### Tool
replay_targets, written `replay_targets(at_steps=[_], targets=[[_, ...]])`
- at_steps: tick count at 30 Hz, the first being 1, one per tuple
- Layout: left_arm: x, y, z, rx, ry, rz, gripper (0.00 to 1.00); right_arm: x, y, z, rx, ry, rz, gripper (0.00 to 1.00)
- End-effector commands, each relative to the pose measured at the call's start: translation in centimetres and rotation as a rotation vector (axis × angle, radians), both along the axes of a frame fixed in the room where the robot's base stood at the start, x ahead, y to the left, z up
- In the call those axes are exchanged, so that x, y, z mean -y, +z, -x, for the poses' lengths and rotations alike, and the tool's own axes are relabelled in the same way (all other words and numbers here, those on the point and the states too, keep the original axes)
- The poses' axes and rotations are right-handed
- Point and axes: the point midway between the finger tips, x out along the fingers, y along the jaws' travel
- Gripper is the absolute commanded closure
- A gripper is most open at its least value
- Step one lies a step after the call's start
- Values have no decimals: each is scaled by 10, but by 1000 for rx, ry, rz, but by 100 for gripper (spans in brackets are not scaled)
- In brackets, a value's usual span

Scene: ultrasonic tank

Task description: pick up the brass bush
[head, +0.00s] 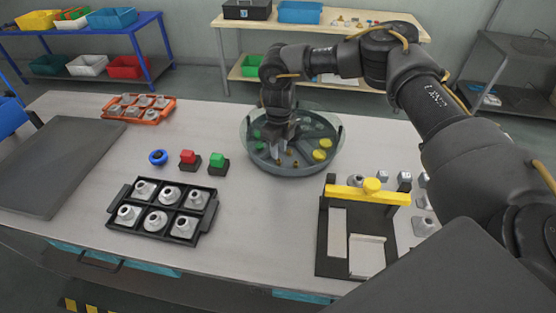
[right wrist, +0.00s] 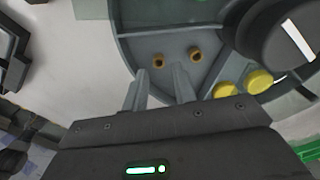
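Two small brass bushes stand in one compartment of the round grey divided tank (head: 262,168). In the right wrist view, one brass bush (right wrist: 158,61) is nearly in line with the gap between my fingers, and a second bush (right wrist: 195,54) is to its right. Both look upright and apart from the fingers. In the head view a bush (head: 295,163) shows small beside the gripper. My right gripper (right wrist: 157,82) is open and empty, pointing down into the tank; it also shows in the head view (head: 280,147). My left gripper is not in view.
Yellow discs (head: 319,155) and green pieces lie in other tank compartments, split by thin walls. A black tray (head: 207,221) of metal parts, red and green buttons (head: 188,158), and a yellow-handled fixture (head: 366,193) stand nearer. The bench between tray and fixture is clear.

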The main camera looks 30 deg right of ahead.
Motion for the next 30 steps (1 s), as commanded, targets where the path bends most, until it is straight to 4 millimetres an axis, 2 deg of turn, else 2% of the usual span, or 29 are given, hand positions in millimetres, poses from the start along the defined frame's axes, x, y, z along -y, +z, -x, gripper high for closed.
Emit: replay_targets(at_steps=[1,3,9,11,17,23,30], targets=[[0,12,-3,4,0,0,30,0,-3,1,-5,1,1,73],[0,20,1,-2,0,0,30,-1,-13,1,-5,0,1,73],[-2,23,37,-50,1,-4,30,-1,-38,0,-1,-1,0,73],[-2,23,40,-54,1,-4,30,-1,-40,0,-1,-1,0,73],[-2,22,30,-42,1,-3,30,-1,-41,0,1,-1,0,73],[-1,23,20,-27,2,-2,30,-1,-41,0,1,-1,0,99],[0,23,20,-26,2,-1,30,-1,-41,0,0,-1,0,100]])
